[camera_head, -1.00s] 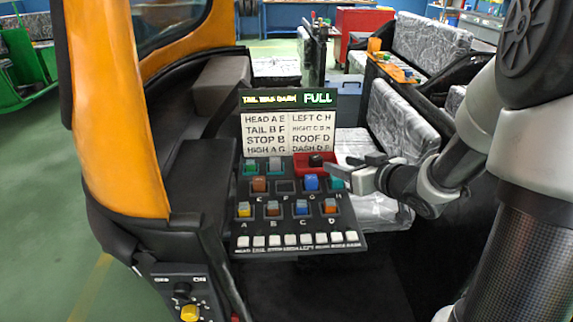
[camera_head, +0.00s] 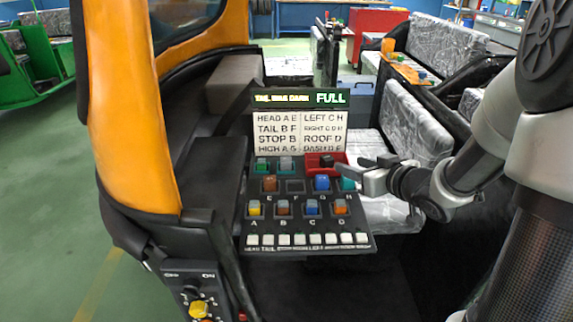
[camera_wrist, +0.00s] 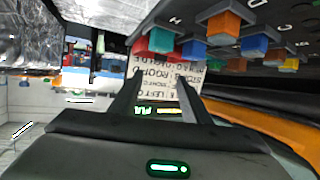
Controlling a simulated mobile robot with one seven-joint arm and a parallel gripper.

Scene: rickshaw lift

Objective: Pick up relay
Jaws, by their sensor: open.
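The relays are small coloured blocks on a black sloping panel (camera_head: 297,222). Below are a brown relay (camera_head: 270,184), an empty socket (camera_head: 295,186), a blue relay (camera_head: 321,183) and a teal relay (camera_head: 347,184). The lowest row holds yellow, grey-brown, blue and orange relays. My gripper (camera_head: 366,170) is open and empty at the panel's right edge, near the teal relay. The wrist view shows both fingers (camera_wrist: 160,80) apart with nothing between them.
A label board (camera_head: 298,133) with a lit "FULL" display (camera_head: 331,98) stands behind the relays. White switches (camera_head: 306,239) line the panel's front edge. An orange pillar (camera_head: 134,110) rises at left. Silver-wrapped seats (camera_head: 412,125) lie beyond my arm at right.

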